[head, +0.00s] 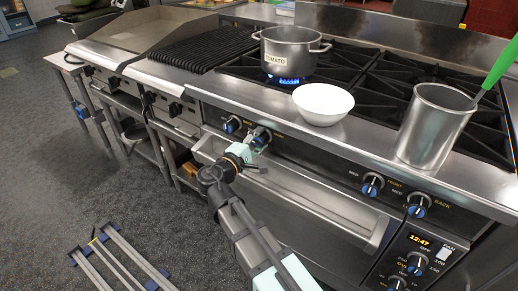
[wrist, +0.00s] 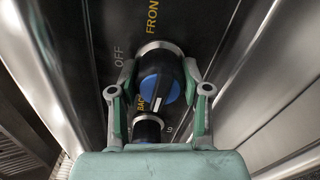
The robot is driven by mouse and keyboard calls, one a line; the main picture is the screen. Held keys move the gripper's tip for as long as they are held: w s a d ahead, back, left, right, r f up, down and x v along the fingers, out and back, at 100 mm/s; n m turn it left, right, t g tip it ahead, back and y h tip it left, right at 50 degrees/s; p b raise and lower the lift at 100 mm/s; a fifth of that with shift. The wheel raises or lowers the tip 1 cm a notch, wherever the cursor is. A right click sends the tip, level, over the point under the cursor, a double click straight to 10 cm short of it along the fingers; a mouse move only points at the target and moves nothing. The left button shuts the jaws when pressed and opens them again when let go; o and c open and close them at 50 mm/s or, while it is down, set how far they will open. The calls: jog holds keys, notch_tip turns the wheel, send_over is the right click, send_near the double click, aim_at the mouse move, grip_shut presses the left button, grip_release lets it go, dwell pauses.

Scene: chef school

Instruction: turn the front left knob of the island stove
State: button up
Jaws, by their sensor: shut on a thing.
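The island stove's control panel (head: 310,160) carries a pair of blue-capped knobs at its left end. The right knob of that pair (head: 265,134), beside the FRONT lettering in the wrist view (wrist: 160,86), sits between the two fingers of my gripper (wrist: 158,72). My gripper is shut on this knob, one finger on each side. In the head view my gripper (head: 257,141) reaches the panel from below and partly covers the knob. The neighbouring knob (head: 232,125), beside the BACK lettering, shows below the held one in the wrist view (wrist: 148,129), near my gripper's palm.
A pot labelled TOMATO (head: 288,52) stands over a blue flame. A white bowl (head: 323,104) and a steel container (head: 435,125) with a green-handled utensil stand near the stove's front edge. An oven handle (head: 320,215) runs below the panel.

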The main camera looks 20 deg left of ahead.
jog(key=m+b, duration=0.4)
jog(key=b, duration=0.1)
jog(key=shift+f+m, duration=0.3)
jog(key=m+b, duration=0.4)
jog(key=b, duration=0.1)
jog(key=shift+m, duration=0.3)
jog(key=m+b, duration=0.5)
jog(key=shift+b, duration=0.4)
jog(key=shift+r+m+b, duration=0.2)
jog(key=shift+m+b, duration=1.1)
jog(key=shift+m, duration=0.3)
jog(key=shift+r, duration=0.1)
jog(key=o, duration=1.2)
jog(key=shift+c, duration=0.2)
